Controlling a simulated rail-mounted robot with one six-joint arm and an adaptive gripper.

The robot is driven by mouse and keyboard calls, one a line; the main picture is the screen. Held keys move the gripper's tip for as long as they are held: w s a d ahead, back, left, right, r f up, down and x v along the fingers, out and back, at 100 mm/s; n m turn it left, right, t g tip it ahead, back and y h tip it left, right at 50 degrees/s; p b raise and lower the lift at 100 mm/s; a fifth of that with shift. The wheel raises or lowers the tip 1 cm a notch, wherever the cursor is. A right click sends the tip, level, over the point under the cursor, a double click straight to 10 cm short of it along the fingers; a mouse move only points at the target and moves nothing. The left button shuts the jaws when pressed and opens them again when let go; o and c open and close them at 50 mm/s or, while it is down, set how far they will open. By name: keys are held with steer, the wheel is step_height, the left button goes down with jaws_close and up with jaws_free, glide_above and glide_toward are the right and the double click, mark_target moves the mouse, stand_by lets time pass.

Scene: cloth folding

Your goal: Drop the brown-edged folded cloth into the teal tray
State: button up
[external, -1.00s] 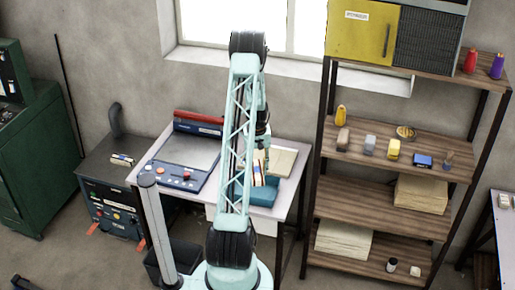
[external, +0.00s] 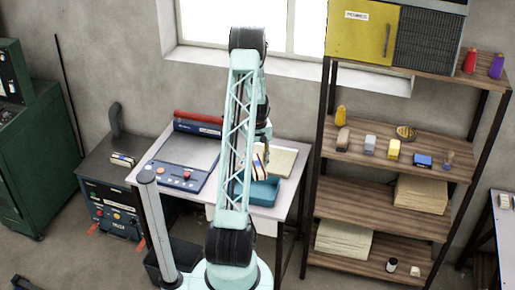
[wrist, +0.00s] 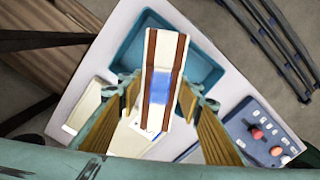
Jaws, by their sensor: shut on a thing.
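The folded cloth (wrist: 162,75) is white with brown edges and a blue band. It sits between the fingers of my gripper (wrist: 160,98), which is shut on it. In the external view the cloth (external: 258,166) is tilted over the back left part of the tray (external: 264,191). My gripper (external: 262,152) is partly hidden by my arm there. Whether the cloth touches the tray cannot be told.
The tray stands on a white table. A blue control panel with a grey plate (external: 188,155) lies to its left, and a beige stack (external: 284,161) behind it. A wooden shelf rack (external: 405,135) stands to the right.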

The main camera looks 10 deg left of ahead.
steer(key=shift+f+b, duration=1.05)
steer(key=shift+f, duration=1.55)
steer(key=o, duration=1)
steer(key=shift+r, duration=0.15)
step_height(320, 180, up, 11)
steer(key=shift+f, duration=0.15)
steer(key=shift+r, duration=0.45)
steer(key=shift+r, duration=0.1)
